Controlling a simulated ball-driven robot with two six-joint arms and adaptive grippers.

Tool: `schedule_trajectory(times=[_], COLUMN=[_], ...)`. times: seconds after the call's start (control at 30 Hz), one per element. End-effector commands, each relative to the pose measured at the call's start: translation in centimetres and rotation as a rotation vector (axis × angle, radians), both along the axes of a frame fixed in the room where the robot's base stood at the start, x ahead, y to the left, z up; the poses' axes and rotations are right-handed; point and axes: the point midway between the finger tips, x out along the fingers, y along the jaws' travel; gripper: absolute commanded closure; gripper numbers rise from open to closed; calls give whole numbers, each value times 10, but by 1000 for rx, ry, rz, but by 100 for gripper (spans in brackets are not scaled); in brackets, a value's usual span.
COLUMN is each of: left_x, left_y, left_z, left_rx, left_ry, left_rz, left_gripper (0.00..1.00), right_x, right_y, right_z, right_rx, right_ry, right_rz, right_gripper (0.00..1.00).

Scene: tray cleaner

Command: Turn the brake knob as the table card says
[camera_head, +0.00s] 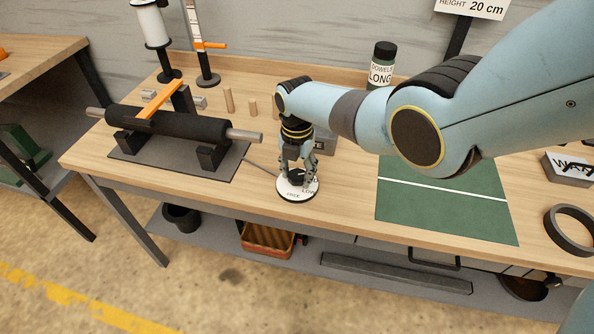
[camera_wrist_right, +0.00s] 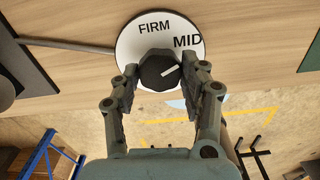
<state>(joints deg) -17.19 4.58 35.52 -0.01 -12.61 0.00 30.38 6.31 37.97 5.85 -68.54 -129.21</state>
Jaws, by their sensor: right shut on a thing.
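The brake knob (camera_wrist_right: 158,72) is black and faceted, with a white pointer line. It sits on a round white dial (camera_wrist_right: 128,47), which also shows at the table's front in the head view (camera_head: 284,188). The wrist view shows the words FIRM and MID; the rest of the dial is hidden. The pointer aims right and slightly up, a little below MID. My right gripper (camera_wrist_right: 166,74) is shut on the knob, one finger on each side, and reaches down from above in the head view (camera_head: 298,178). My left gripper is out of view.
A black roller (camera_head: 180,122) on a stand is left of the dial, and a green mat (camera_head: 440,208) is right. A height sign (camera_head: 472,8) reads 20 cm. A DOWELS LONG jar (camera_head: 381,65) stands behind. Several wooden dowels stand near the roller.

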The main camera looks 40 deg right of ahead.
Motion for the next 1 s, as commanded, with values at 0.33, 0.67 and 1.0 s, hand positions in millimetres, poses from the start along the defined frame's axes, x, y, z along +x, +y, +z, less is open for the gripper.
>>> schedule_trajectory(times=[0.33, 0.67, 1.0], left_x=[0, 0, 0], left_y=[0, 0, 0], left_z=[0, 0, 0], left_rx=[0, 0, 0], left_ry=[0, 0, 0], left_rz=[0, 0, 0], left_gripper=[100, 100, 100], right_x=[-1, -1, 0], right_y=[1, 1, 0], right_z=[0, 0, 0], right_rx=[2, 2, 1], right_ry=[1, 1, 1], right_rz=[52, 51, 50], right_gripper=[88, 54, 33])
